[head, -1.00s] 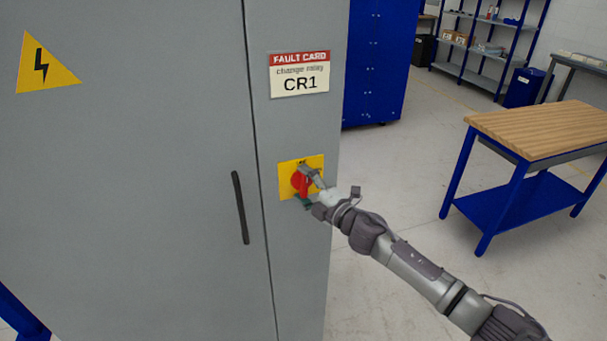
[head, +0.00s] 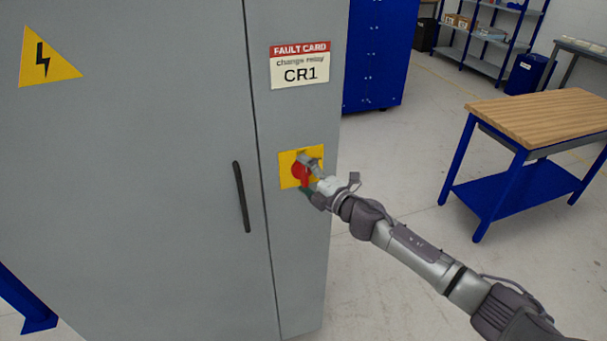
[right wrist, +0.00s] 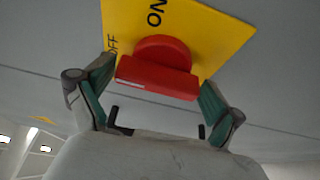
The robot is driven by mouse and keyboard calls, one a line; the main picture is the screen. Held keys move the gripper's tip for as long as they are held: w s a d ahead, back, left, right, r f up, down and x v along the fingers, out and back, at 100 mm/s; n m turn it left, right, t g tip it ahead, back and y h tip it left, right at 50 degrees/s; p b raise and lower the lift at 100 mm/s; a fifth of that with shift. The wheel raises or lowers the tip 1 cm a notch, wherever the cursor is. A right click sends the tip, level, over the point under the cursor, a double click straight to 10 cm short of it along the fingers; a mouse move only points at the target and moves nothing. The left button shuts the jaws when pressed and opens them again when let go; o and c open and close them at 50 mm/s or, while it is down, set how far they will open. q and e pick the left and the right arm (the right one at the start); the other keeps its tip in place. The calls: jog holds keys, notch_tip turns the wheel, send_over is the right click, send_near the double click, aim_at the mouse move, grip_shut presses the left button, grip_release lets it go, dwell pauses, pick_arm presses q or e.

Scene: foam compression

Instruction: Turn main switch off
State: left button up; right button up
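The main switch is a red rotary knob (head: 299,171) on a yellow plate (head: 286,178), on the narrow right-hand panel of a grey cabinet. In the right wrist view the red knob (right wrist: 158,78) has a raised grip bar with a white mark near its left end. "ON" stands above it on the yellow plate (right wrist: 215,30) and "OFF" at the left edge. My right gripper (head: 309,176) is at the knob. Its green-padded fingers (right wrist: 158,88) close against the two ends of the bar. My left gripper is not in view.
The grey cabinet (head: 150,150) has a black door handle (head: 241,197) left of the switch. A fault card (head: 300,65) reading CR1 is above it. A wood-topped blue workbench (head: 540,115) stands to the right, with open floor between.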

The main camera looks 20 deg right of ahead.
jog(key=v, duration=1.2)
dwell(0.5)
